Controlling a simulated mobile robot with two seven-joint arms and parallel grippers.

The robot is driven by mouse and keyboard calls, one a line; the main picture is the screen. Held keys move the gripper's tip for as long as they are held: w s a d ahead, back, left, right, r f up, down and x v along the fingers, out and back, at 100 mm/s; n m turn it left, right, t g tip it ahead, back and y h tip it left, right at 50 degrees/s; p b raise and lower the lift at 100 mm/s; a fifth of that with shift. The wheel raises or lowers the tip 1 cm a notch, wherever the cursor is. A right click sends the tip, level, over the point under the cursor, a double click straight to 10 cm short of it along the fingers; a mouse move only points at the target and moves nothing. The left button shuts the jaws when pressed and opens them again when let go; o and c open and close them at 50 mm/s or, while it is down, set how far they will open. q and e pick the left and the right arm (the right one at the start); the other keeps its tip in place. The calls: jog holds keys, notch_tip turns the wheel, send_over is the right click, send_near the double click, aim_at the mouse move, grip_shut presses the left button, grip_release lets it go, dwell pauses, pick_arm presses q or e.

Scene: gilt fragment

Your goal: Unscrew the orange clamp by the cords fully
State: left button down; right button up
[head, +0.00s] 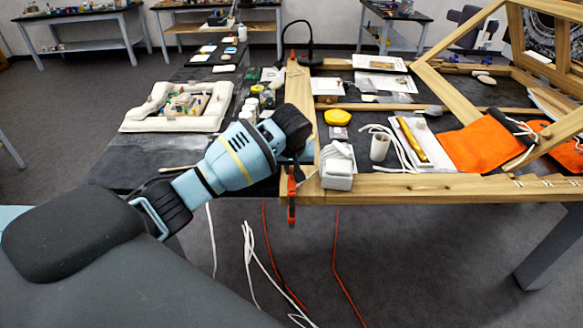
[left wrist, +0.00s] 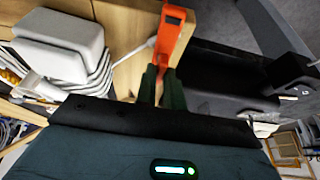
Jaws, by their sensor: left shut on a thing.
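The orange clamp (head: 291,195) stands upright on the front edge of the table, at the corner of the wooden frame. In the head view, its lower end hangs below the edge, above red and white cords. My left gripper (head: 292,150) reaches in from the left to the clamp's upper part; its fingertips are largely hidden there by my wrist. In the left wrist view, the green fingers (left wrist: 161,88) are shut on the orange clamp (left wrist: 170,38). The exact part gripped is hard to make out. My right gripper is not in view.
A white box with coiled cord (head: 338,168) stands just right of the clamp. A white padded tray (head: 135,122) is at the left. Cords (head: 252,262) hang to the floor.

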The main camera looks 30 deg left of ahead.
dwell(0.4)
pick_arm(q)
jog(key=c, duration=1.5)
grip_release()
jog(key=v, duration=0.7)
jog(key=shift+r, duration=0.35)
jog(key=shift+s+d+f, duration=0.1)
jog(key=shift+d, duration=0.05)
